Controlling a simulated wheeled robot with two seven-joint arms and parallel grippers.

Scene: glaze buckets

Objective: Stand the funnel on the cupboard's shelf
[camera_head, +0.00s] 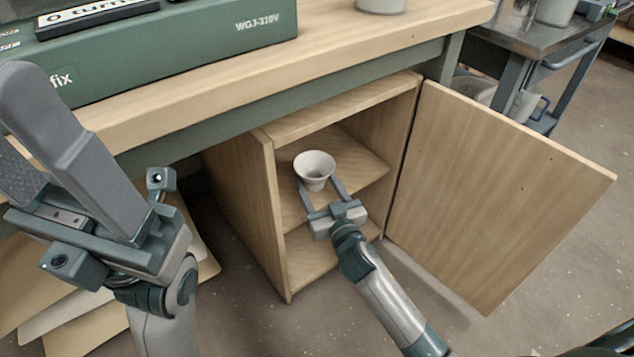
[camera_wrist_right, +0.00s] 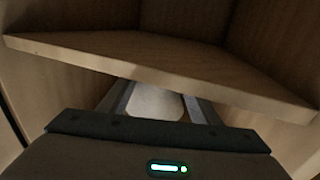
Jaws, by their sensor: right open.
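The funnel (camera_head: 314,168), pale and off-white with its wide mouth up, is at the cupboard's middle shelf (camera_head: 358,153) and looks upright. Its lower end is partly hidden, so I cannot tell whether it rests on the board. My right gripper (camera_head: 317,184) reaches in from the front, open, with one finger on each side of the funnel. In the right wrist view, part of the funnel (camera_wrist_right: 155,104) shows pale between the fingers, and a wooden board (camera_wrist_right: 160,62) crosses above it. My left gripper (camera_head: 20,115) is large at the left, away from the cupboard; its jaw gap is unclear.
The cupboard door (camera_head: 490,190) stands wide open to the right. The cupboard's left side panel (camera_head: 255,215) is close to the right gripper. A worktop (camera_head: 330,55) with a green box (camera_head: 180,45) overhangs it. A metal trolley (camera_head: 525,50) stands at the upper right.

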